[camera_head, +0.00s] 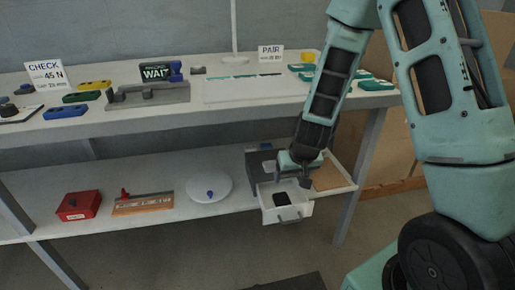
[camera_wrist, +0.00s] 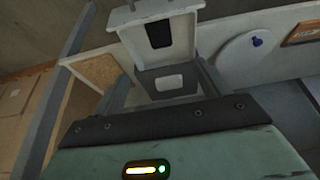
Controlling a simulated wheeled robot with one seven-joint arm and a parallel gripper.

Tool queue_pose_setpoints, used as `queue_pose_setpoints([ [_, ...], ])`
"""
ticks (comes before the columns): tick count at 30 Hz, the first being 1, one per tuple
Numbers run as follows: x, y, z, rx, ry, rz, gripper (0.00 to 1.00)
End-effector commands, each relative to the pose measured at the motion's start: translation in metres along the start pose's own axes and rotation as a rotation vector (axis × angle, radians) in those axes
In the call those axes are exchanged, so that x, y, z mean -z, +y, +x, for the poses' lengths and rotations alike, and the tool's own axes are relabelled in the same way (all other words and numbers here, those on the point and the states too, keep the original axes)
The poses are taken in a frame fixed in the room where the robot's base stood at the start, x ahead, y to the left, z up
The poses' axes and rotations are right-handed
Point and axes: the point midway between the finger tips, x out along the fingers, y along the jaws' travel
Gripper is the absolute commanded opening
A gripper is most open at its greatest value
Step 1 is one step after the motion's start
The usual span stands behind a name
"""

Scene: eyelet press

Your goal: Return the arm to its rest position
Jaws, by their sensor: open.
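My arm reaches down from the upper right in the head view. My gripper (camera_head: 294,180) is low at the lower shelf, just above and behind the pulled-out white drawer (camera_head: 293,213). In the wrist view my gripper (camera_wrist: 160,88) shows its two dark fingers spread apart with nothing held between them. The white drawer (camera_wrist: 190,12) is beyond them, with a black flat item (camera_wrist: 158,34) inside. I cannot tell whether the fingers touch the drawer unit.
A tray with a brown board (camera_head: 331,176) stands right of the drawer. A white round plate (camera_head: 210,188), a wooden block (camera_head: 143,203) and a red box (camera_head: 79,206) are on the lower shelf. The worktop (camera_head: 215,115) overhangs it. A table leg (camera_head: 358,180) stands right.

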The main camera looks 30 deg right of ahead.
Motion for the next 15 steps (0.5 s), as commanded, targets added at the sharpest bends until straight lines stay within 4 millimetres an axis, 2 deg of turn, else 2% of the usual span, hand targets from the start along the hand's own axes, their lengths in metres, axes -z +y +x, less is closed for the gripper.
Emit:
queue_pose_setpoints([
  [5,0.000,0.000,0.000,0.000,0.000,0.000,0.75],
  [8,-0.002,-0.016,-0.009,0.030,-0.005,-0.027,0.75],
  [11,-0.010,-0.054,-0.031,0.104,-0.028,-0.098,0.75],
  [14,-0.033,-0.107,-0.068,0.203,-0.076,-0.218,0.75],
  [15,-0.047,-0.127,-0.086,0.239,-0.103,-0.275,0.75],
])
